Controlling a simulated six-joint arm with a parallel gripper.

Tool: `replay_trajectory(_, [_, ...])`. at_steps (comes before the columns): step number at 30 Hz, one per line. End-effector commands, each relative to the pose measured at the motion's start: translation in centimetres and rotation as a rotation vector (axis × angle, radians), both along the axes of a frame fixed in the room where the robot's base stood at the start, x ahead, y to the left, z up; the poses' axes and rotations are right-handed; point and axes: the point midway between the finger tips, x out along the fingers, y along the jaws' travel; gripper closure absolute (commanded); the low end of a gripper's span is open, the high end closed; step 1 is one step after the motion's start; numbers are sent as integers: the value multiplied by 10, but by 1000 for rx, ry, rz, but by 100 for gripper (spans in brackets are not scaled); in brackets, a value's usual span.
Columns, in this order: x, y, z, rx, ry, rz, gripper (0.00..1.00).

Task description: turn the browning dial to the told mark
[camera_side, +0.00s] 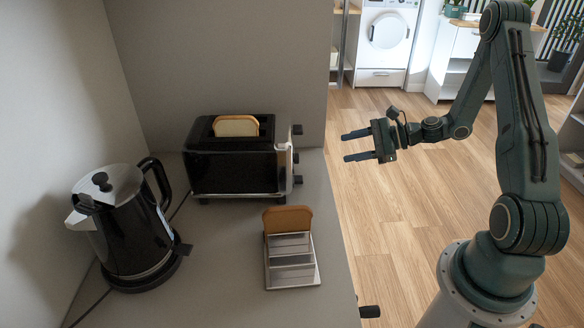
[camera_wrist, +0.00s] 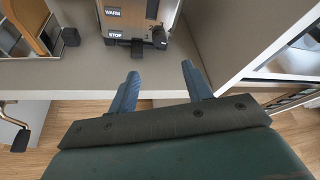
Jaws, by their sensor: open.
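The black toaster (camera_side: 232,168) stands on the counter with a bread slice (camera_side: 236,126) in its top. Its control end faces right and carries several dark knobs, one at the lower part (camera_side: 297,180). In the wrist view the toaster's panel (camera_wrist: 133,22) shows labels WARM and STOP, with dark controls below and at its right (camera_wrist: 160,38). My gripper (camera_side: 356,146) is open and empty, off the counter's edge and right of the toaster. Its fingers (camera_wrist: 158,85) point toward the panel, apart from it.
A toast rack (camera_side: 292,275) with one bread slice (camera_side: 287,219) stands in front of the toaster. A black kettle (camera_side: 125,225) is at left. A dark handle (camera_side: 370,311) sticks out at the counter's edge. The air between gripper and toaster looks clear.

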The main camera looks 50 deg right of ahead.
Motion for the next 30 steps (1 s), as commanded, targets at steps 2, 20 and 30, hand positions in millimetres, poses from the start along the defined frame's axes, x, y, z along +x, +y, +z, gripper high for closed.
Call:
replay_trajectory(2, [3,2,-1,-1,0,1,51])
replay_trajectory(20, [55,39,-25,-2,0,6,51])
replay_trajectory(30, [89,62,-41,-1,1,4,51])
